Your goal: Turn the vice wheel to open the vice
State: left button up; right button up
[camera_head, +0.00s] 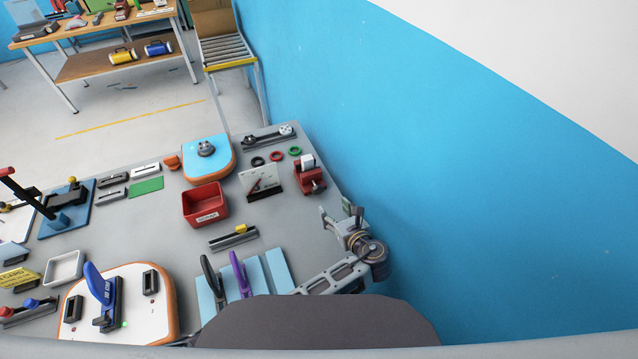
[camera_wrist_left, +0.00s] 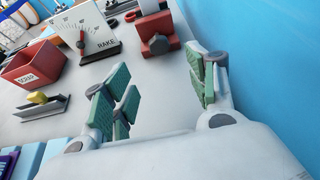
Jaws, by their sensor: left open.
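The red vice (camera_head: 311,180) stands at the right edge of the grey table, near the blue wall, with a white block (camera_head: 307,161) at its top. In the left wrist view the vice (camera_wrist_left: 162,26) is at the top centre, with a dark round part of the wheel (camera_wrist_left: 158,44) facing me. My left gripper (camera_head: 338,213) is open and empty, a short way in front of the vice and apart from it. In the left wrist view its green-padded fingers (camera_wrist_left: 168,92) are spread, with bare table between them. My right gripper is not in view.
A gauge panel (camera_head: 262,182) stands left of the vice, with a red bin (camera_head: 206,204) beyond it. Small rings (camera_head: 276,156) lie behind. The blue wall (camera_head: 440,190) closes off the right side. Bare table lies between gripper and vice.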

aim_at(318, 191)
pick_arm(q)
jog(key=shift+s+r, duration=0.1)
jog(key=shift+s, duration=0.1)
jog(key=shift+w, duration=0.15)
jog(key=shift+p+x, duration=0.65)
jog(key=shift+x, duration=6.2)
jog(key=shift+a, duration=0.1)
jog(key=c, duration=1)
